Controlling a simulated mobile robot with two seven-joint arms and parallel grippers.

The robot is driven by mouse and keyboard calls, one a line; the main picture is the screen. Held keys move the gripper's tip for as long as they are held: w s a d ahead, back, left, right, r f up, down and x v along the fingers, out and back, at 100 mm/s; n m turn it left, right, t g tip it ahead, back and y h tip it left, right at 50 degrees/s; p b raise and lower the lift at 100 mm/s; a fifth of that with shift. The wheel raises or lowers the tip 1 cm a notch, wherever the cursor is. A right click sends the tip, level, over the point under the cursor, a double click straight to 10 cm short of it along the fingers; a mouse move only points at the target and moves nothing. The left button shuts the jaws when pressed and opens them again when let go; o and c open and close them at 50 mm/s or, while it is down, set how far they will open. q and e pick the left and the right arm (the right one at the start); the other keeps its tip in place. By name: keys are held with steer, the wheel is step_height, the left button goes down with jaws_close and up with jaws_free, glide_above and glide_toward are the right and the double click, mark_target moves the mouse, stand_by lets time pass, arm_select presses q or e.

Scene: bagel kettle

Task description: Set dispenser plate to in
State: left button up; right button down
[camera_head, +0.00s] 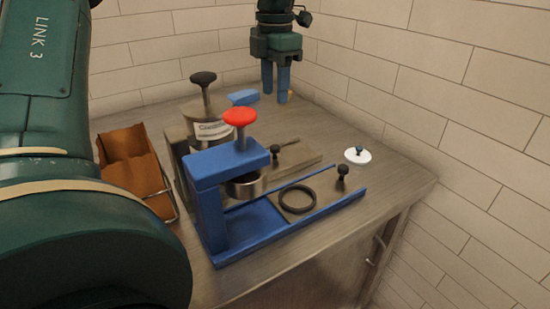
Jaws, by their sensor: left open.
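A blue dispenser (208,200) stands on the counter, with a red knob (240,117) on top and a metal cylinder (246,186) under its head. Its flat plate (318,199) carries a dark ring (297,199) and a black knob (342,171). The plate lies on the blue rails to the right of the cylinder, with the ring clear of it. My left gripper (275,99) points down at the far back of the counter, open and empty, behind and apart from the dispenser. My right gripper is not in view.
A grey dispenser (205,125) with a dark top knob stands behind the blue one. A brown box (130,165) is at left. A white disc with a small knob (357,156) lies at right. Tiled walls close the back and right.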

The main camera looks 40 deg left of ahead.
mark_target(275, 146)
arm_select(q)
step_height(275, 146, down, 13)
steer(key=shift+f, duration=0.15)
stand_by(0.4)
jaws_close()
stand_by(0.4)
steer(key=shift+s, duration=0.1)
